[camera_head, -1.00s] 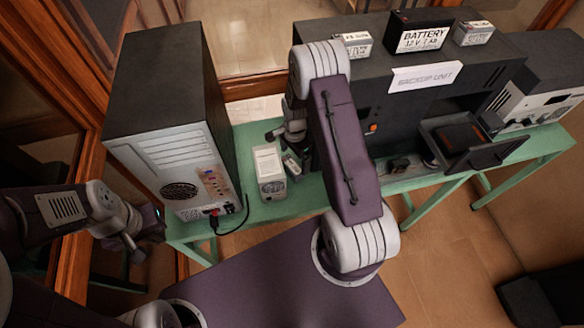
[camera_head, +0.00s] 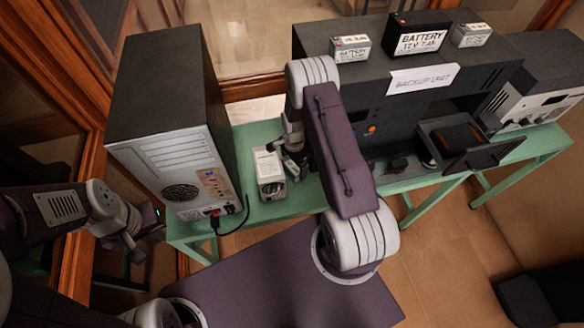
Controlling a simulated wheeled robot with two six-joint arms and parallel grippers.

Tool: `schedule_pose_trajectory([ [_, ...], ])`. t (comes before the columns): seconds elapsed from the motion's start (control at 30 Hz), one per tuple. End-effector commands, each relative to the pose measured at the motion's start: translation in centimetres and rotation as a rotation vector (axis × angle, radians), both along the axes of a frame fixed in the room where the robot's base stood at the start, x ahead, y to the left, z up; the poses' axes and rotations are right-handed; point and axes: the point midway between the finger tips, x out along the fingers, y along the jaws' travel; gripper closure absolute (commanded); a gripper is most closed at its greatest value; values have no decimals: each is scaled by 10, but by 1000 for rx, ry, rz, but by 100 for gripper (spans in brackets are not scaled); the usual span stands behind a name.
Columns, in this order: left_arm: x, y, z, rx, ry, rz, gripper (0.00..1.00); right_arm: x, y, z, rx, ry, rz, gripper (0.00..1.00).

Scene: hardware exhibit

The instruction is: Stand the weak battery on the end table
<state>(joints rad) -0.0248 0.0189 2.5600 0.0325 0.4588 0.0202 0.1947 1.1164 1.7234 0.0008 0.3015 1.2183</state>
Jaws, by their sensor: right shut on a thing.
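My right arm reaches over the green table (camera_head: 275,211), and its gripper (camera_head: 288,163) points down between a small white box-like device (camera_head: 270,175) and the dark backup unit. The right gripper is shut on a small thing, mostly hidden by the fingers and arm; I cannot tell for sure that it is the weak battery. Three batteries stand on top of the backup unit: a small one (camera_head: 350,47), a large black one with a white label (camera_head: 421,39) and another small one (camera_head: 472,35). My left gripper (camera_head: 128,243) hangs left of the table, away from these things; its jaws are unclear.
A tall computer tower (camera_head: 170,95) with a cable stands on the table's left end. The backup unit (camera_head: 420,78) has an open drawer (camera_head: 470,150). A grey device (camera_head: 525,105) stands at right. Bare tabletop shows in front of the white device.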

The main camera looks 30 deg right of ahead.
Motion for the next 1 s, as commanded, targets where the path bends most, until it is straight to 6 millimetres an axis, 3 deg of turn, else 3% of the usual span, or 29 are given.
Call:
schedule_pose_trajectory([
  [0.27, 0, 0, -9, 0, 0, 0, 100, -3, 1, 7, -1, -3, 0, 84],
  [0.6, 0, 0, -20, 0, 0, 0, 100, -2, 1, 71, -1, -6, 0, 84],
  [1.0, 0, 0, -38, 0, 0, 0, 100, -80, 19, 68, 0, 1, 0, 84],
])
